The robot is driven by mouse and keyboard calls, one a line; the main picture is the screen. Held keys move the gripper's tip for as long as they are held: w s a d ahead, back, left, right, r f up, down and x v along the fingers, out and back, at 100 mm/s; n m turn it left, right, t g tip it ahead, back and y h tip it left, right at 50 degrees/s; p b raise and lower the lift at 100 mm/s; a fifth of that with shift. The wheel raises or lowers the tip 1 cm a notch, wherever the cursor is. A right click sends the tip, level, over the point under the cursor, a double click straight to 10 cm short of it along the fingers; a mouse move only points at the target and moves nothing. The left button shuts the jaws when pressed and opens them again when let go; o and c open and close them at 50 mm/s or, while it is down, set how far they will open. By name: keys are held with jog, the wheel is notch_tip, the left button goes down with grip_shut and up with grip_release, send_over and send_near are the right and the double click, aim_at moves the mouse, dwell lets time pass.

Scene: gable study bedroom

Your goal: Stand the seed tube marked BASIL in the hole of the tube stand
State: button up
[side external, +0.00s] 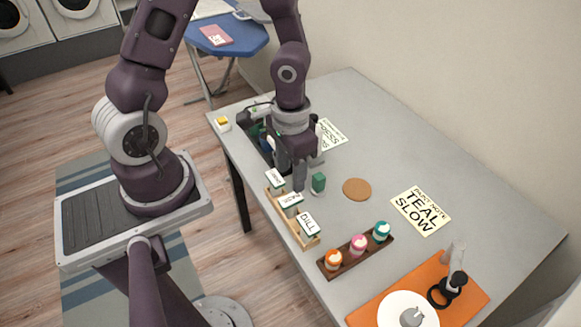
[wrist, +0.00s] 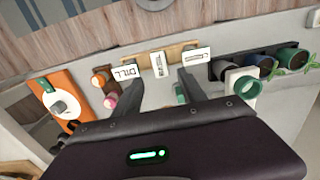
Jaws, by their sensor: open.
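A light wooden rack (side external: 296,226) near the table's front edge bears three white label cards. One reads DILL (side external: 309,223); the middle card (side external: 291,199) and far card (side external: 275,178) are too small to read surely, so I cannot tell which is BASIL. They also show in the wrist view, with the DILL card (wrist: 125,72) at left. A small green piece (side external: 318,182) with a pale foot stands right of my gripper (side external: 299,184). My gripper is open, low over the table behind the rack. I cannot tell which piece is the tube stand.
A dark rack with orange, pink and teal pots (side external: 358,245) stands nearer the camera. A round cork mat (side external: 356,189) and TEAL SLOW note (side external: 421,212) lie rightward. An orange mat (side external: 462,299) bears a white plate. Dark cups (wrist: 265,65) stand at right in the wrist view.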

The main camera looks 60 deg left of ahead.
jog(key=s+a+r+t+y, duration=0.2)
jog(key=a+r+t, duration=0.1)
jog(key=r, duration=1.2)
jog(key=s+d+r+t+h, duration=0.2)
jog(key=s+d+r, duration=0.1)
jog(key=s+r, duration=0.5)
jog(key=shift+d+r+t, duration=0.2)
jog(key=shift+d+t, duration=0.1)
jog(key=shift+d, duration=0.05)
